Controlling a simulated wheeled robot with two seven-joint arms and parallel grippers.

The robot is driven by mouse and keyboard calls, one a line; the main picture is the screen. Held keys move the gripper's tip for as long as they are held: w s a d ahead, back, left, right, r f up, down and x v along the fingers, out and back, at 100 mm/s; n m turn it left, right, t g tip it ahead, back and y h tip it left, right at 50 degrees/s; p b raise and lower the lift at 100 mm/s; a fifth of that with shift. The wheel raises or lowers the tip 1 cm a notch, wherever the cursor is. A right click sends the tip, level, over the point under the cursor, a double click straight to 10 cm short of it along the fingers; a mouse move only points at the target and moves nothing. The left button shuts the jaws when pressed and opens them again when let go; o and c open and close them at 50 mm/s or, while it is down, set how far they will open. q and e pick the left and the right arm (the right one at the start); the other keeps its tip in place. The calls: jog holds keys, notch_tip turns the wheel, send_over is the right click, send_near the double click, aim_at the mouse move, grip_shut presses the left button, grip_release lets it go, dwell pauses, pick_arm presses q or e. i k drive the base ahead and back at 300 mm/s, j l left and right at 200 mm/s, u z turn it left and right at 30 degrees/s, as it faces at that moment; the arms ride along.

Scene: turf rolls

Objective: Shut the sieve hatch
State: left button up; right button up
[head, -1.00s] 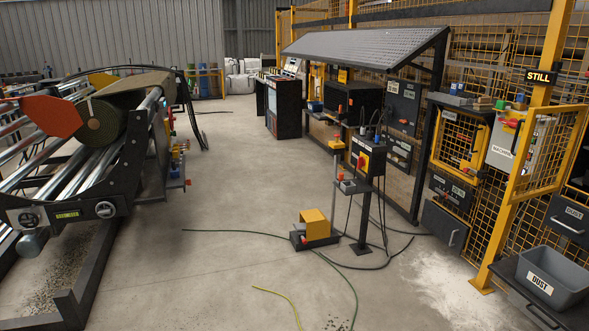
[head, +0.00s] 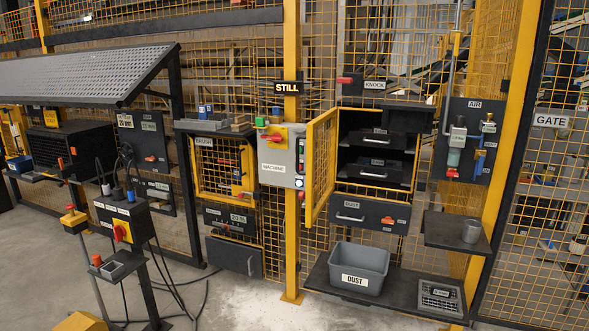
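A yellow-framed mesh hatch (head: 321,168) stands swung open at the left side of a dark cabinet (head: 341,150) in the head view. I take it for the sieve hatch, but I read no sieve label on it. Inside the open cabinet are two dark trays or drawers with light handles, an upper one (head: 374,140) and a lower one (head: 372,174). A dark drawer labelled DUST (head: 368,212) is below the opening. Neither of my grippers is in view.
A grey DUST bin (head: 358,262) stands on a dark shelf (head: 318,278) below the cabinet. A yellow post (head: 291,240) and the MACHINE box (head: 273,165) are left of the hatch. A dark pedestal (head: 128,222) stands front left. Floor before the post is clear.

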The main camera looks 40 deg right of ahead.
aim_at(329, 119)
jog(key=i+j+z, duration=0.1)
jog(key=i+z, duration=0.3)
jog(key=i+j+z, duration=0.15)
jog(key=z, duration=0.25)
jog(key=i+j+z, duration=0.55)
jog(key=z, duration=0.25)
jog(key=i+j+z, duration=0.25)
jog(key=j, duration=0.15)
jog(key=j+z, duration=0.25)
jog(key=j, duration=0.15)
jog(key=i+j+z, duration=0.2)
jog(key=j, duration=0.25)
jog(key=j+z, duration=0.25)
jog(key=j, duration=0.2)
jog(key=z, duration=0.55)
